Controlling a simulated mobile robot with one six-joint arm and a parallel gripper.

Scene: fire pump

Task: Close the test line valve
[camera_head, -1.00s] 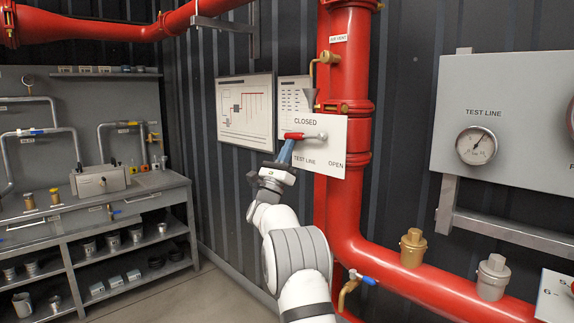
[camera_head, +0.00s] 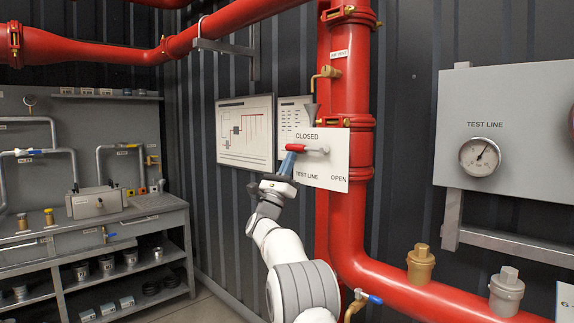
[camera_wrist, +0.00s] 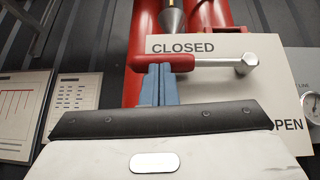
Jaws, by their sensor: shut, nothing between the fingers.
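The test line valve has a red lever handle (camera_head: 296,148) in front of a white plate (camera_head: 335,172) marked CLOSED at the top, TEST LINE below and OPEN at the lower right. The handle points left from its silver pivot, about level. In the wrist view the red handle (camera_wrist: 200,62) runs across just beyond my fingertips, with its pivot (camera_wrist: 246,63) to the right. My gripper (camera_head: 287,162) has its blue fingers shut together, with nothing between them. In the wrist view the fingertips (camera_wrist: 158,68) overlap the handle's left part; I cannot tell whether they touch it.
A thick red pipe (camera_head: 350,90) runs down behind the plate and bends right. A blue-handled small valve (camera_head: 368,297) sits low. A grey gauge panel (camera_head: 510,130) is at right, a wall diagram (camera_head: 245,133) left of the plate, and a workbench (camera_head: 100,235) far left.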

